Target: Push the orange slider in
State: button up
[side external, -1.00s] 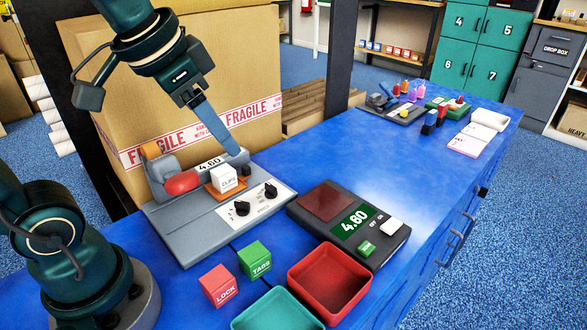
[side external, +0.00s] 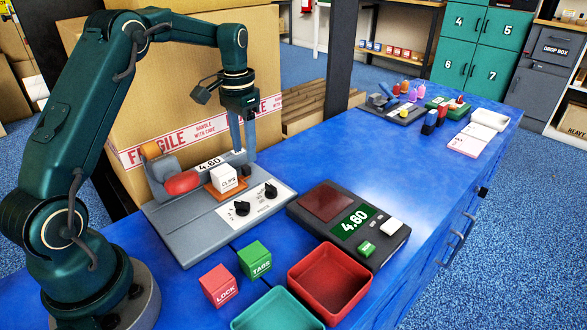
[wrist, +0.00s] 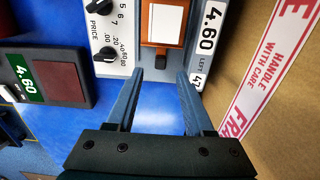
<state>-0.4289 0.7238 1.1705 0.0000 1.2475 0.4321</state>
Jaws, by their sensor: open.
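The orange slider (side external: 225,187) sits on the grey label machine (side external: 190,235), with a white block marked CLIPS (side external: 223,176) on top of it. In the wrist view the orange slider (wrist: 160,57) lies just ahead of my fingertips, with the white block (wrist: 163,20) covering much of it. My gripper (side external: 243,155) points down near the right end of the machine, behind and to the right of the slider. A small gap shows between the fingertips and the slider.
The big FRAGILE carton (side external: 195,75) stands close behind the machine. Two black knobs (side external: 256,200) stand on its front right. A scale (side external: 350,225), a red tray (side external: 330,285) and red and green blocks are in front.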

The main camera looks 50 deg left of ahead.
aim_at(246, 166)
jog(key=shift+f, duration=2.45)
grip_shut()
jog(key=shift+r, duration=0.1)
